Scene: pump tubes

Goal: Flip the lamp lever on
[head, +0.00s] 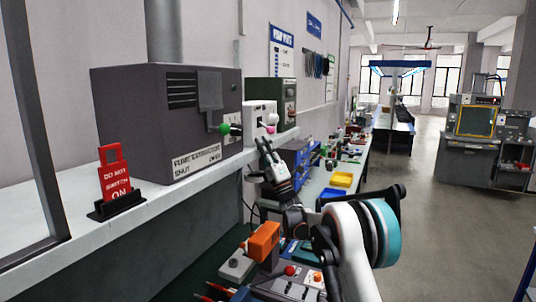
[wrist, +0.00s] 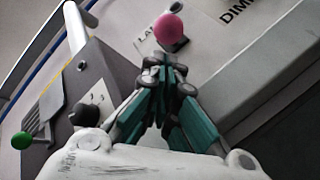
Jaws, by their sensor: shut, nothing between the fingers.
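The lamp lever has a pink ball knob (wrist: 168,28) and stands on a pale panel with a partly visible label starting "LA". In the head view the pink knob (head: 269,129) shows low on the front of a white box (head: 259,112). My gripper (wrist: 164,68) is shut and empty, its fingertips just below the pink knob in the wrist picture. In the head view my gripper (head: 265,144) is just below the white box. I cannot tell whether the fingertips touch the lever. The lever's base is partly hidden.
A dark fume extraction box (head: 165,115) with a green knob (head: 225,128) stands left of the white box. A green-grey box (head: 272,95) stands behind it. A red "do not switch on" sign (head: 115,180) is on the shelf. An orange block (head: 264,241) is below my gripper.

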